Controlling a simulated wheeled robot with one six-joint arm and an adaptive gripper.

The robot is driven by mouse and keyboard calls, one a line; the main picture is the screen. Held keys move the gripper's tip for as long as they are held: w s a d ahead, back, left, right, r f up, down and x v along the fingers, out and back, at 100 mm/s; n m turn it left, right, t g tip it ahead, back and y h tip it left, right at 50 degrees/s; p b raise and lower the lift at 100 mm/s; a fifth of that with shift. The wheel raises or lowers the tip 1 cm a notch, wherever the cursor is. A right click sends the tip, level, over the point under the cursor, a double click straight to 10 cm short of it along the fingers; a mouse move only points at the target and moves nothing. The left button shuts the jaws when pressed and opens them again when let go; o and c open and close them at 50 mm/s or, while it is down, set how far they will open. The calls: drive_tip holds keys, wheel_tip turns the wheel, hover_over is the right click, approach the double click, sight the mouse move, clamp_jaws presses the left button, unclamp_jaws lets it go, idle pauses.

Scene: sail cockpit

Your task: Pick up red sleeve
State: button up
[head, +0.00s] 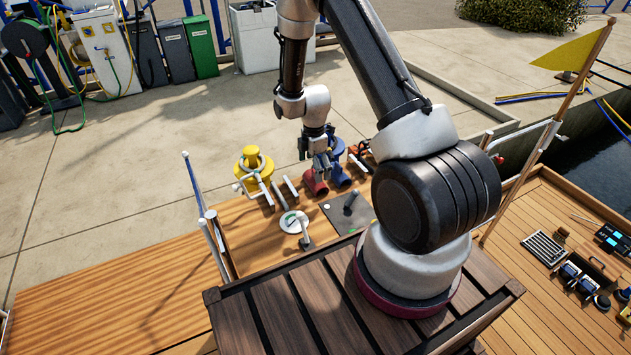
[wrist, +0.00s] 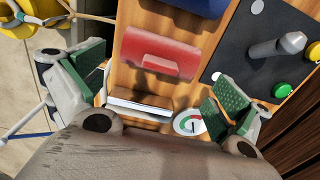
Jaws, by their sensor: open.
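The red sleeve (wrist: 158,50) lies on the wooden surface, in the upper middle of the wrist view. In the head view, the red sleeve (head: 315,184) shows just below my gripper (head: 318,163), beside a blue cylindrical part (head: 340,177). In the wrist view, my gripper (wrist: 158,85) is open, with one green-padded finger at the left and one at the right. The sleeve shows beyond the gap between the fingertips, and nothing is held. I cannot tell the exact height of the fingertips above it.
A blue part (wrist: 185,8) lies just beyond the sleeve. A dark panel (wrist: 238,55) with a grey lever (wrist: 275,46) is at the right. A white-faced block (wrist: 140,104) and a round gauge (wrist: 188,122) are nearer. A yellow winch-like part (head: 254,165) stands left.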

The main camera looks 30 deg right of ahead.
drive_tip(key=f, duration=0.5)
drive_tip(key=shift+d, duration=0.2)
drive_tip(key=c, duration=0.9)
drive_tip(key=shift+w, duration=0.1)
